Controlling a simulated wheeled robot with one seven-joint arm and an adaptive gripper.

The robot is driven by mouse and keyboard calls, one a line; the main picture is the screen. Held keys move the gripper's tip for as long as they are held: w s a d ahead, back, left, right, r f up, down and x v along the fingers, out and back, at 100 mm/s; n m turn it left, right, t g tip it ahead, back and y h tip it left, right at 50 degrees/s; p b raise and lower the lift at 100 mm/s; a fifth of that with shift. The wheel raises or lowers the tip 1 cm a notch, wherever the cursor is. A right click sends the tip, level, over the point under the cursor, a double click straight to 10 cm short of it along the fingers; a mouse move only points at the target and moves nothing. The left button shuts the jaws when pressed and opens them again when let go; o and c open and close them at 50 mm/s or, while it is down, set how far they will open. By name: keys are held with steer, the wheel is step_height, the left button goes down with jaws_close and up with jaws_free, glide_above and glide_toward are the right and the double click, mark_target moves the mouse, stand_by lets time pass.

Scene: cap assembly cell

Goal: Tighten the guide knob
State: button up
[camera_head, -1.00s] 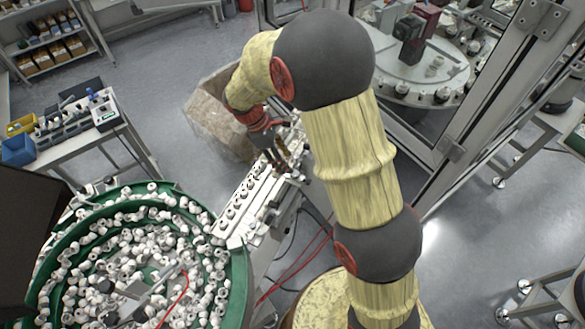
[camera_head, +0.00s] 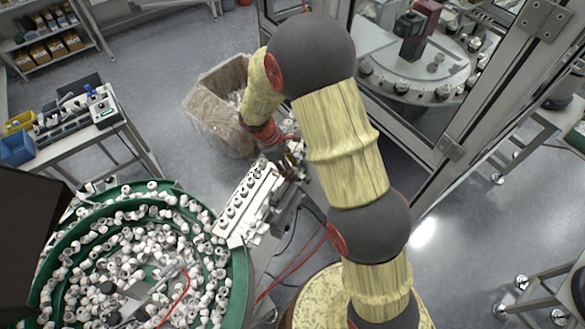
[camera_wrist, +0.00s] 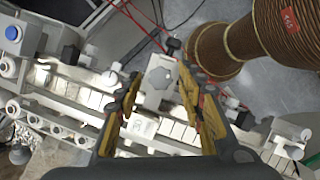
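My gripper (camera_wrist: 160,78) is open in the wrist view, with its two yellow-and-black fingers spread over the guide rail. A pale metal block (camera_wrist: 160,73) on the rail shows between the fingers. A small dark knob-like piece (camera_wrist: 173,45) sits at the block's far end, just beyond the fingertips; I cannot tell for sure that it is the guide knob. Nothing is visibly held. In the head view my gripper (camera_head: 290,160) is at the right side of the white rail (camera_head: 236,215), partly hidden by my arm and hard to make out.
A green-rimmed bowl feeder (camera_head: 240,290) full of white caps stands at the lower left of the head view. A bin with a clear liner (camera_head: 205,112) stands behind the rail. A framed machine cell (camera_head: 425,85) is at the right. Red cables (camera_head: 290,275) hang below the rail.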

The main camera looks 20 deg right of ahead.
jaws_close()
steer(key=shift+m, duration=0.3)
stand_by(0.3)
steer(key=m+g+y, duration=0.1)
steer(key=m, duration=0.2)
steer(key=shift+w+d+m+b, duration=0.1)
steer(key=shift+d+m+b, duration=0.05)
steer(key=shift+m+b, duration=0.25)
steer(key=m, duration=0.2)
steer(key=m+g+y, duration=0.1)
steer(key=m, duration=0.1)
steer(key=shift+w+d+m+b, duration=0.1)
steer(key=shift+d+m+b, duration=0.05)
steer(key=shift+m+b, duration=0.2)
steer(key=m+y, duration=0.1)
steer(key=m, duration=0.1)
steer(key=m+g+y+b, duration=0.1)
steer(key=m, duration=0.2)
steer(key=shift+d, duration=0.15)
steer(key=m+y, duration=0.1)
steer(key=m, duration=0.2)
steer(key=m+y, duration=0.1)
steer(key=m, duration=0.2)
steer(key=shift+d+t+b, duration=0.15)
steer(key=shift+t+b, duration=0.15)
steer(key=shift+t, duration=0.1)
steer(key=shift+y, duration=0.3)
steer(key=shift+o, duration=0.2)
jaws_free()
